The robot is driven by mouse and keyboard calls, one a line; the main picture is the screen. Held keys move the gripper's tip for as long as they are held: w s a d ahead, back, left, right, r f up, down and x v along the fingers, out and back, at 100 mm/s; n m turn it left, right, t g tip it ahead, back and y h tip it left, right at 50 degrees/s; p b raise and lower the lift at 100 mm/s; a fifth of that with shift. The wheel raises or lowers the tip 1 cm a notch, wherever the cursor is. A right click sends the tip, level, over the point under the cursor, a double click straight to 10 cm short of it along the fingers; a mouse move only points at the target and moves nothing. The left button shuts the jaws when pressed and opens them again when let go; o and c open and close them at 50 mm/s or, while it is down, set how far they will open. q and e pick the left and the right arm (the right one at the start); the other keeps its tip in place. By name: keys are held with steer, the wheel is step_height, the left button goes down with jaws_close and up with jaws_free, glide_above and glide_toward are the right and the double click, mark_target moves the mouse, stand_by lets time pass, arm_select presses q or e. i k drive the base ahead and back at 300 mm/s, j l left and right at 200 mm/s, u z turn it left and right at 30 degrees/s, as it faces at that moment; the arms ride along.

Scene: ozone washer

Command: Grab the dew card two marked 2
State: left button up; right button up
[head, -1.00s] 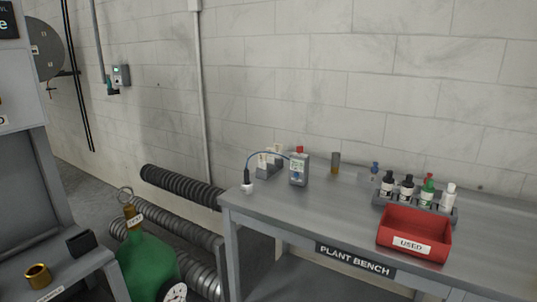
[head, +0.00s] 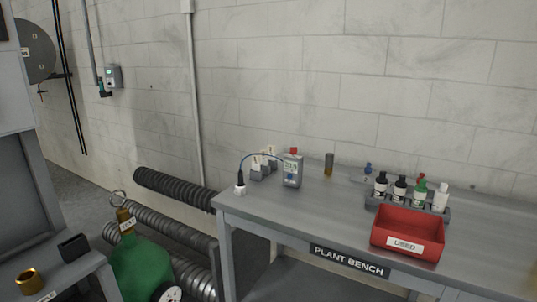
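Small cream cards stand in a grey holder (head: 257,171) at the back left of the plant bench (head: 300,222). One card (head: 257,159) is at the left and another (head: 271,151) is behind it to the right. Their marks are too small to read, so I cannot tell which is marked 2. A grey handheld meter (head: 292,172) stands just right of the holder and its blue cable arcs in front of the cards. Neither of my grippers is in view.
A white cup with a black probe (head: 240,189) sits at the bench's left corner. A red USED bin (head: 407,226) and a bottle rack (head: 375,201) stand at the right. A green cylinder (head: 141,266) and ribbed hoses (head: 173,189) are on the floor left of the bench.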

mark_target(264, 159)
steer(key=i+z, duration=0.2)
steer(key=z, duration=0.25)
steer(key=i+z, duration=0.2)
steer(key=z, duration=0.25)
